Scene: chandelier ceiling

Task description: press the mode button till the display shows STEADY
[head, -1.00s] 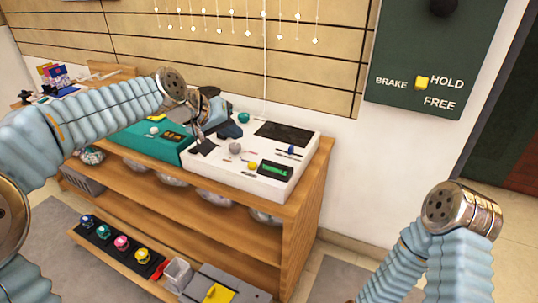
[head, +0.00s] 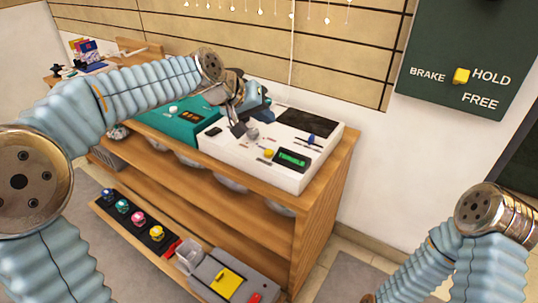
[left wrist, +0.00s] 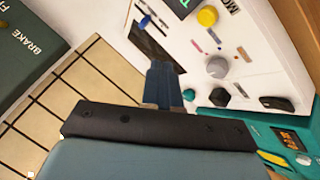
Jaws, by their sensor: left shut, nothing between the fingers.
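The yellow mode button (head: 269,153) stands on a white console. In the left wrist view it is a yellow round button (left wrist: 207,16) beside partly cut-off lettering starting "MO". The display (head: 293,158) is a small dark screen with green letters that seem to read TUMBLE; only its corner shows in the left wrist view (left wrist: 184,5). My left gripper (head: 238,130) is shut and empty, over the console's left part and left of the button. Its dark fingers also show in the left wrist view (left wrist: 163,88), apart from the button. My right gripper is out of view.
The white console (head: 310,178) also carries a grey knob (head: 252,134), close to my gripper, and a blue slider (head: 311,139). A teal unit (head: 160,122) adjoins it on the left. They stand on a wooden shelf (head: 325,205). A green BRAKE panel (head: 450,50) hangs at right.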

